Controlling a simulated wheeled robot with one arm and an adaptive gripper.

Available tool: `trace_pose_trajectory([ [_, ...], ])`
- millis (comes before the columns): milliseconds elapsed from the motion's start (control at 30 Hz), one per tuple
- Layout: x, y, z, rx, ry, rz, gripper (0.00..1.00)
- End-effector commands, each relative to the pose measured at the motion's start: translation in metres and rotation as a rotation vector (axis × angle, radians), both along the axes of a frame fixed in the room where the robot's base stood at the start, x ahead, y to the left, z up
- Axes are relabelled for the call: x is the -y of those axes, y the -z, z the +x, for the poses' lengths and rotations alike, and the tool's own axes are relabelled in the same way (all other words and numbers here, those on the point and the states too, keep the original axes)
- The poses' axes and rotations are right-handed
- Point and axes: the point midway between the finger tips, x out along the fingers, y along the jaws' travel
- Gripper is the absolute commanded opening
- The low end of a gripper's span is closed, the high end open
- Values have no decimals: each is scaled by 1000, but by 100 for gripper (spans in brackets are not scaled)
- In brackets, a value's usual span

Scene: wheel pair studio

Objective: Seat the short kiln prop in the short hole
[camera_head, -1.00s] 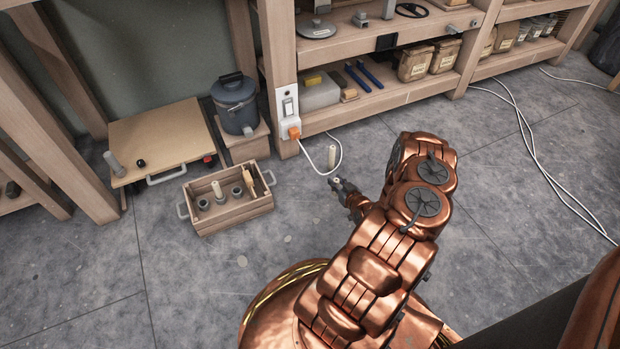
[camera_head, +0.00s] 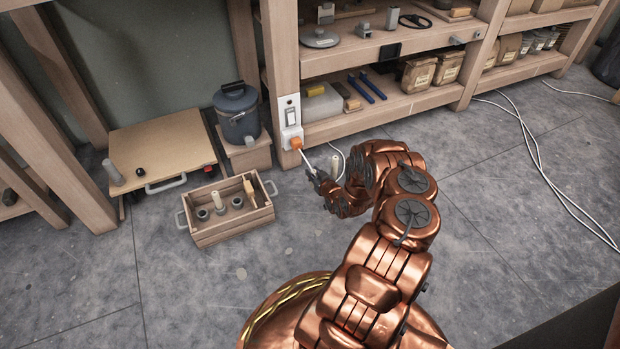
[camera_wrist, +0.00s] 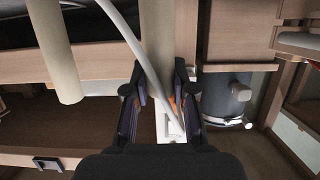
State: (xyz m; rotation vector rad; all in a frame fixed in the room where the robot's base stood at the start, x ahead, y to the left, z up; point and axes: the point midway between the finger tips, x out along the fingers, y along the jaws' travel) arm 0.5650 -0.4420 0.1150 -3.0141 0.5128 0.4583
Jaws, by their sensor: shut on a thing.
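My gripper (camera_head: 315,176) is near the shelf post, right of the wooden crate. In the wrist view my gripper (camera_wrist: 160,75) is shut on a pale cylinder, taken as the short kiln prop (camera_wrist: 157,35). The head view hides most of this prop. Another pale prop (camera_head: 335,166) stands on the floor just right of my gripper; it also shows in the wrist view (camera_wrist: 54,50). The crate (camera_head: 234,231) holds grey ring-like sockets, one at the left (camera_head: 202,215) and one at the right (camera_head: 237,202). A pale prop (camera_head: 217,199) stands upright between them.
A white cable (camera_head: 306,158) runs from the orange plug (camera_head: 296,143) towards my gripper and crosses it in the wrist view. A lidded bucket (camera_head: 237,112) stands behind the crate. A low board (camera_head: 165,150) is left. Floor before the crate is clear.

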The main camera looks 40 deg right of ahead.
Motion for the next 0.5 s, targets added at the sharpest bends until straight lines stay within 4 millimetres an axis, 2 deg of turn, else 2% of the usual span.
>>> trace_pose_trajectory([
  [167, 1, 2, 20, 5, -1, -3, 0],
  [333, -1, 31, 18, 2, -1, 3, 0],
  [500, 0, 33, 18, 1, -1, 1, 0],
])
